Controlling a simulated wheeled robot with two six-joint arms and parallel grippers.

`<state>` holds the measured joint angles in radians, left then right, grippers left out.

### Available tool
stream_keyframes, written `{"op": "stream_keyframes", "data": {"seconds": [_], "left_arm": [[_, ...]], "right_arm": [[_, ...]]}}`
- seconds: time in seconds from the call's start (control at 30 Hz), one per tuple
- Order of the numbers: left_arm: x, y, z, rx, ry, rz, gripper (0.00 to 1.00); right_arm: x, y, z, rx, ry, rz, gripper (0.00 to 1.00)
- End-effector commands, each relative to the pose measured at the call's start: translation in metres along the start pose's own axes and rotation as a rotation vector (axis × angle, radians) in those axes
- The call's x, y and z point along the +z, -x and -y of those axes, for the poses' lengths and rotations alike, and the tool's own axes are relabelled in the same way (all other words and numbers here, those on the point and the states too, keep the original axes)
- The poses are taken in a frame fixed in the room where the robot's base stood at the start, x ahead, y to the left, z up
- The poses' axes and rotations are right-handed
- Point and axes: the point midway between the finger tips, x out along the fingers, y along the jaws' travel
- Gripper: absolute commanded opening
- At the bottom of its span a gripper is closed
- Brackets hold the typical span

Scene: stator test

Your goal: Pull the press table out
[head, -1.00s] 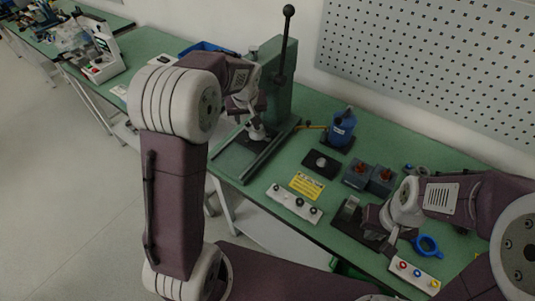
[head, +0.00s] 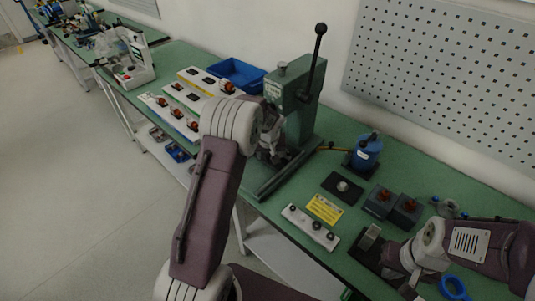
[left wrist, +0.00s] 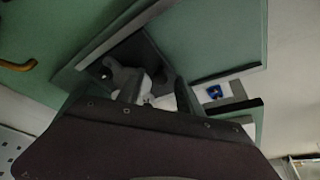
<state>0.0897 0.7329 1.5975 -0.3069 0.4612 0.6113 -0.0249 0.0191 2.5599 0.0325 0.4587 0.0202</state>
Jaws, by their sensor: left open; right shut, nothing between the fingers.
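The green press (head: 293,98) with its tall black lever stands on the bench in the head view. Two dark rails (head: 287,172) run forward from its base. The press table is largely hidden behind my left arm in this view. In the left wrist view a dark plate (left wrist: 137,47), probably the press table, lies between the rails, with a pale rounded part by the fingers. My left gripper (head: 270,152) is low in front of the press column. Its open fingers (left wrist: 157,88) show in the wrist view; contact cannot be told. My right gripper (head: 409,288) is shut and empty at the lower right.
A blue bottle-like device (head: 366,152), a black pad (head: 343,187), a yellow label (head: 324,209) and a white button box (head: 310,227) stand right of the press. A blue bin (head: 237,74) and white panels lie left. The floor at left is clear.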

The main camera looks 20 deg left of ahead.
Motion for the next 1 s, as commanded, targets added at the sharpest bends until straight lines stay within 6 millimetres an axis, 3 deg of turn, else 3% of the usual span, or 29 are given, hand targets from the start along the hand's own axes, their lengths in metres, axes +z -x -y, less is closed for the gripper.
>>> {"op": "stream_keyframes", "data": {"seconds": [0.2, 0.37, 1.0], "left_arm": [[-0.0003, -0.0005, -0.0001, 0.000, 0.000, -0.001, 0.43], [-0.0003, -0.0004, -0.0001, 0.000, 0.000, -0.001, 0.00], [-0.0004, 0.0000, -0.0002, 0.001, 0.000, -0.001, 0.00]], "right_arm": [[0.0001, 0.0000, 0.0000, 0.000, 0.000, 0.000, 0.00], [0.0000, 0.0000, 0.0000, 0.000, 0.000, 0.000, 0.00], [0.0000, 0.0000, 0.0000, 0.000, 0.000, 0.000, 0.00]]}}
